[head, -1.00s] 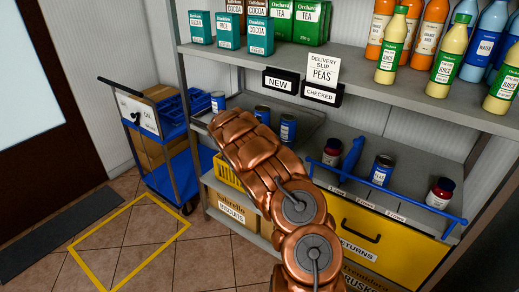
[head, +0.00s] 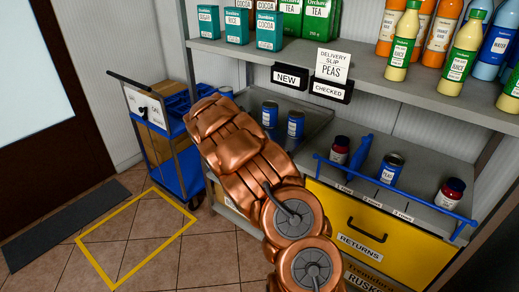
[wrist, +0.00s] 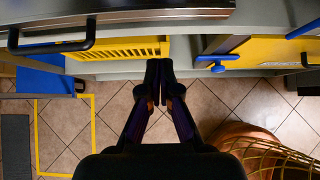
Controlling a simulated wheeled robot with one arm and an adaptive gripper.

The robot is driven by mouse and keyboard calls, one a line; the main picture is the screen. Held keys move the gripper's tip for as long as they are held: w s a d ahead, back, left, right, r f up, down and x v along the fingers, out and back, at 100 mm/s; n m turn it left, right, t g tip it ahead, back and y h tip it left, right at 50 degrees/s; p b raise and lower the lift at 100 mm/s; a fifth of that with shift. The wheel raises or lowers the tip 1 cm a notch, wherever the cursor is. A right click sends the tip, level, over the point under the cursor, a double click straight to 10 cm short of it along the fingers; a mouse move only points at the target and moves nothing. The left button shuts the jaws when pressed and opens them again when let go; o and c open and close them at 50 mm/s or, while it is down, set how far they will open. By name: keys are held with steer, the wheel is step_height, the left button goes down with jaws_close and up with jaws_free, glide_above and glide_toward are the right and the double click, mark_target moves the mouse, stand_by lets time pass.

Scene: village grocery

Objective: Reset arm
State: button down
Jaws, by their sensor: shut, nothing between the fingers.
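My gripper (wrist: 159,66) shows in the wrist view with its two dark fingers together and nothing between them. It points toward the lower front of the shelf unit, over the tiled floor. In the head view my copper arm rises from the bottom middle and leans up and left; the gripper itself is hidden behind it there.
The shelf unit (head: 420,97) carries cartons, bottles and cans. A blue rail (head: 400,192) and the yellow returns drawer (head: 352,228) lie right of my arm. A blue trolley (head: 178,158) stands left. A yellow slatted crate (wrist: 120,48) is near the fingers. Floor inside the yellow outline (head: 135,240) is clear.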

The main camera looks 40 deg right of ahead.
steer(key=v, duration=0.4)
steer(key=shift+a+r+b, duration=0.2)
steer(key=shift+b, duration=0.1)
steer(key=s+a+r+m+g+y, duration=0.1)
steer(key=s+a+r+m, duration=0.3)
steer(key=s+a+m, duration=0.45)
steer(key=s+a+r+m+g+y, duration=0.1)
steer(key=s+a+r+m+y, duration=0.3)
steer(key=s, duration=0.7)
steer(key=s+a+m+g+y, duration=0.1)
steer(key=s+a+m+y, duration=0.2)
steer(key=s+a, duration=1.9)
steer(key=s+m, duration=0.2)
steer(key=m, duration=0.3)
steer(key=shift+a+f+g+y+p, duration=0.15)
steer(key=shift+f+g+y+p, duration=0.15)
steer(key=shift+f+y, duration=0.1)
